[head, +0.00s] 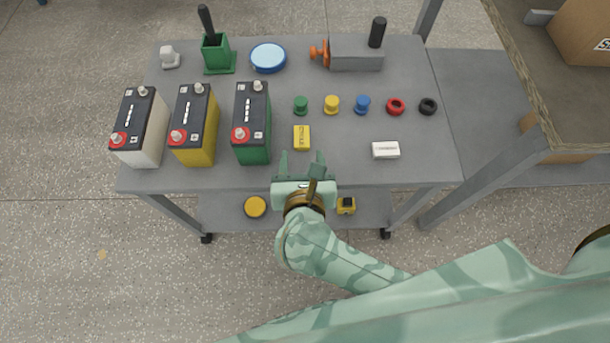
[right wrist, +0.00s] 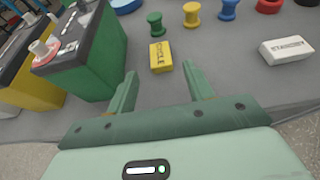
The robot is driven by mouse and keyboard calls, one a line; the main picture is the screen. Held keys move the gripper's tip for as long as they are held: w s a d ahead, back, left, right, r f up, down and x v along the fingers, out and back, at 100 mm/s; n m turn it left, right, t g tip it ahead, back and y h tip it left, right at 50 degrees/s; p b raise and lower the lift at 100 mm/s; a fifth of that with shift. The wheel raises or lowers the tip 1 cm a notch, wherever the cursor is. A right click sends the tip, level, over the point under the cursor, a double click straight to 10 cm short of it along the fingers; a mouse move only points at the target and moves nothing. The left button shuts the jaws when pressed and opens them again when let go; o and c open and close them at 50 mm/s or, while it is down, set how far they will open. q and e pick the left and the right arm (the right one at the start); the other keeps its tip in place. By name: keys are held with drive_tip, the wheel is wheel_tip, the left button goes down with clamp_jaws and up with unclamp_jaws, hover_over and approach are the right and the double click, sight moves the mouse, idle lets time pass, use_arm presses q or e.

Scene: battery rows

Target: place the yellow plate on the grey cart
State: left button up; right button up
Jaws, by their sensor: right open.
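The yellow plate (head: 302,137) is a small block with dark lettering. It lies on the top of the grey cart (head: 340,172), near the front edge and to the right of the green battery. In the right wrist view the yellow plate (right wrist: 161,56) lies beyond the fingertips, between their lines. My right gripper (head: 304,157) is open and empty, just in front of the plate and apart from it. Its two fingers also show in the right wrist view (right wrist: 160,82). My left gripper is not in view.
White, yellow and green batteries (head: 252,125) stand in a row to the left. Several coloured spools and rings (head: 362,104) lie behind the plate. A white plate (head: 385,150) lies to the right. A vise (head: 355,53), blue tin (head: 268,58) and green holder (head: 217,55) stand at the back.

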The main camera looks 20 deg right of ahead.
use_arm(q)
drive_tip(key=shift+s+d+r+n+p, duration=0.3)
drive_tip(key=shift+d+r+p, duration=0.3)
drive_tip(key=shift+p, duration=0.15)
use_arm(e)
drive_tip(key=v, duration=0.6)
